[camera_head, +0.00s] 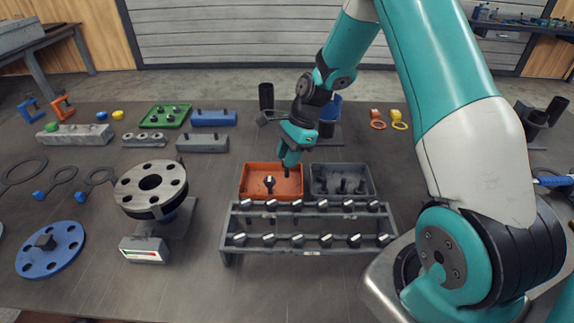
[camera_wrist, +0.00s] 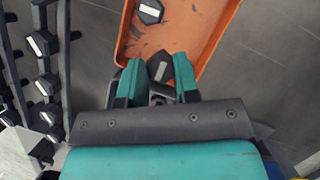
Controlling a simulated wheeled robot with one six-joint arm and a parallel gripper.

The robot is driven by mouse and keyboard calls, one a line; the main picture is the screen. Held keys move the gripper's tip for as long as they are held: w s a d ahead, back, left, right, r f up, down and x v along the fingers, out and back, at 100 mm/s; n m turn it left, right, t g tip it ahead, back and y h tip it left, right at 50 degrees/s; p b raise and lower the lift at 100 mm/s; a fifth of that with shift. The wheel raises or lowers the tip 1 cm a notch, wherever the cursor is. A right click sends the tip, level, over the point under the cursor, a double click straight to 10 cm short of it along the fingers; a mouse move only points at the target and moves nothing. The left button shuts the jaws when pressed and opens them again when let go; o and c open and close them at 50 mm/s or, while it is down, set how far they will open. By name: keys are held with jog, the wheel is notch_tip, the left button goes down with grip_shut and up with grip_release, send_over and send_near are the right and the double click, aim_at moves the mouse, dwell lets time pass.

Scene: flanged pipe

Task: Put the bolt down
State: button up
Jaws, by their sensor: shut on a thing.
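My gripper (camera_head: 288,163) is over the right part of the orange tray (camera_head: 253,172), pointing down. In the wrist view my gripper (camera_wrist: 156,70) is shut on a dark bolt (camera_wrist: 160,66) with a pale mark on its hex head. The held bolt is over or inside the tray (camera_wrist: 205,32); I cannot tell whether it touches the tray floor. A second bolt (camera_head: 269,184) with a pale-marked head stands in the tray, left of my gripper; it also shows in the wrist view (camera_wrist: 151,11).
A grey bin (camera_head: 367,171) with several bolts stands right of the tray. A two-tier rack (camera_head: 310,251) of bolts is in front. A flanged pipe (camera_head: 151,188) stands at the left, with a blue flange (camera_head: 50,250) nearby. Bare table lies between pipe and tray.

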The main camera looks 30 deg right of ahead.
jog(key=shift+f, duration=1.85)
jog(key=o, duration=1)
jog(key=shift+f, duration=0.15)
